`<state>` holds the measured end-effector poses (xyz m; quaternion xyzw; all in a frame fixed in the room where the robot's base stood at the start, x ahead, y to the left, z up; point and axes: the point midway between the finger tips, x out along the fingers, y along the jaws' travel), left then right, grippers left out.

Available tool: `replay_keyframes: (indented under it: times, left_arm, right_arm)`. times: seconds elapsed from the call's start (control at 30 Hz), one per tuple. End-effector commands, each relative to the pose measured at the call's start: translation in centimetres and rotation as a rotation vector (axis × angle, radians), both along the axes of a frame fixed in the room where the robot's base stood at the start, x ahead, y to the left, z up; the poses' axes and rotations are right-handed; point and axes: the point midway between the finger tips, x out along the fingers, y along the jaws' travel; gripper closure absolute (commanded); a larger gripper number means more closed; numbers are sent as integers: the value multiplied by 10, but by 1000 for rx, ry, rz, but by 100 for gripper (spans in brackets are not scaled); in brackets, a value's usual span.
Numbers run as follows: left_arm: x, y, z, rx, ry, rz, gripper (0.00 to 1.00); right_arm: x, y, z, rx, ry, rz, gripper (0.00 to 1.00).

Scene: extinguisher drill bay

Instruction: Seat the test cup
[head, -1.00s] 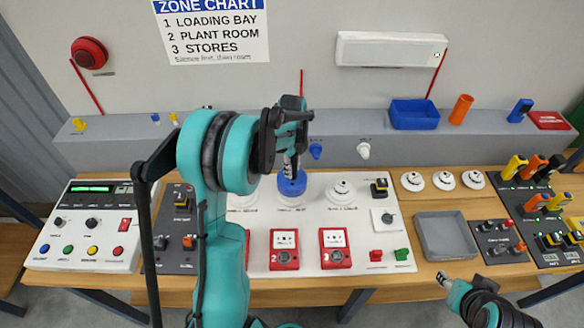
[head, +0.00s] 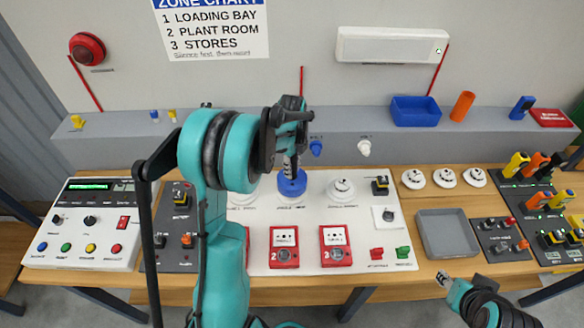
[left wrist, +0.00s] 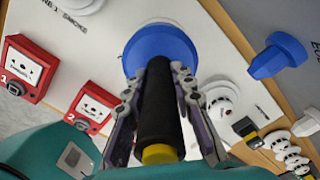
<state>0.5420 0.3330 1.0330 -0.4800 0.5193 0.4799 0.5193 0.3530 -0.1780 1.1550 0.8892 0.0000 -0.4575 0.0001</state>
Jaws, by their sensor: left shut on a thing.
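The test cup is a blue cup (head: 291,184) on a black handle with a yellow end, which shows in the left wrist view (left wrist: 158,110). My left gripper (head: 290,160) is shut on the black handle, one finger on each side. The cup is over the middle detector position of the white panel (head: 345,222), between two white smoke detectors. Any detector under it is hidden, and I cannot tell whether the cup touches the panel. The right-hand detector (head: 341,189) is bare. My right gripper (head: 446,280) is low at the right, away from the panel; its jaw state is unclear.
Red call points (head: 284,246) sit on the panel's front part. A grey tray (head: 447,233) and several loose white detectors (head: 444,178) are to the right. A grey ledge with a blue bin (head: 415,111) runs behind. A control box (head: 88,222) stands at the left.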

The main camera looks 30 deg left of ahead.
Motion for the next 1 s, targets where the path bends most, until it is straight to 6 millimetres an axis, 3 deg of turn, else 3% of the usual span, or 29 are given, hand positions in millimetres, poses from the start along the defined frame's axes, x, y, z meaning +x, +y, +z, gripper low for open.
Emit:
replay_keyframes:
  times: [1.0]
  left_arm:
    - [0,0,-16,0,0,0,100]
  right_arm:
    - [0,0,-13,0,0,0,60]
